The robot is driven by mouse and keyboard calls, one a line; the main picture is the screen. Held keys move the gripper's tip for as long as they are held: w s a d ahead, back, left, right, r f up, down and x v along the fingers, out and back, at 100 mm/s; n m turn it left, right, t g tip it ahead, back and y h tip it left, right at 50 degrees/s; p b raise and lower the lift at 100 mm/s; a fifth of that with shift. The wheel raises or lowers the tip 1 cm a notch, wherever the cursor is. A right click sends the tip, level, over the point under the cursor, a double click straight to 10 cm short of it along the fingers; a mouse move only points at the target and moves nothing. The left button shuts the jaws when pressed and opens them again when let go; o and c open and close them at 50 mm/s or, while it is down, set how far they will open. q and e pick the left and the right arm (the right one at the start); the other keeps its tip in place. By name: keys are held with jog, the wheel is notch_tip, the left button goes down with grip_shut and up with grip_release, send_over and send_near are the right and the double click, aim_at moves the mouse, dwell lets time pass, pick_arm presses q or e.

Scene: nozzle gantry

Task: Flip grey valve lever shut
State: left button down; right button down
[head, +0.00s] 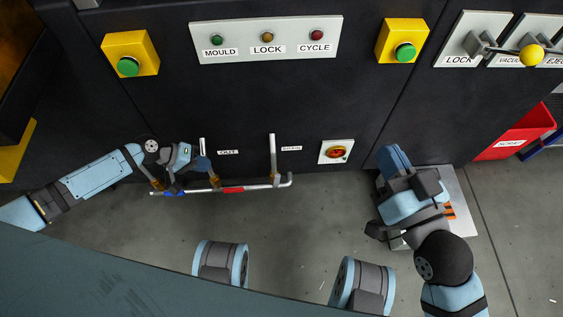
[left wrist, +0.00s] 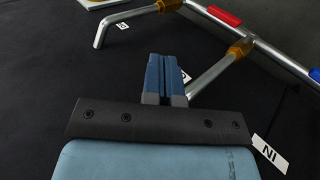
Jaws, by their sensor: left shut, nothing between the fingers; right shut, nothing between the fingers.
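A silver pipe (head: 257,186) runs along the foot of the dark machine, with brass valve fittings, a red part (head: 233,189) and a blue part (head: 175,193). I cannot make out a separate grey lever on it. My left gripper (head: 204,164) is shut and empty beside the OUT branch pipe. In the left wrist view its closed fingers (left wrist: 166,77) point toward the OUT label, partly covering it, left of a branch pipe (left wrist: 212,75) with a brass fitting (left wrist: 240,48). Contact is unclear. My right gripper (head: 393,159) is shut and empty, away from the pipe.
A red and yellow rotary switch (head: 337,152) sits right of the pipe. Above are green buttons on yellow boxes (head: 130,53) and an indicator panel (head: 266,40). A lever panel (head: 472,40) and red scrap bin (head: 515,132) are at the right. An IN label (left wrist: 269,154) shows in the wrist view.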

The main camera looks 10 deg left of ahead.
aim_at(276, 180)
pick_arm(q)
jog(key=shift+w+a+f+g, duration=0.1)
jog(key=shift+w+a+g, duration=0.2)
jog(key=shift+w+a, duration=0.25)
pick_arm(e)
jog(key=shift+w+d, duration=0.2)
jog(key=shift+w, duration=0.05)
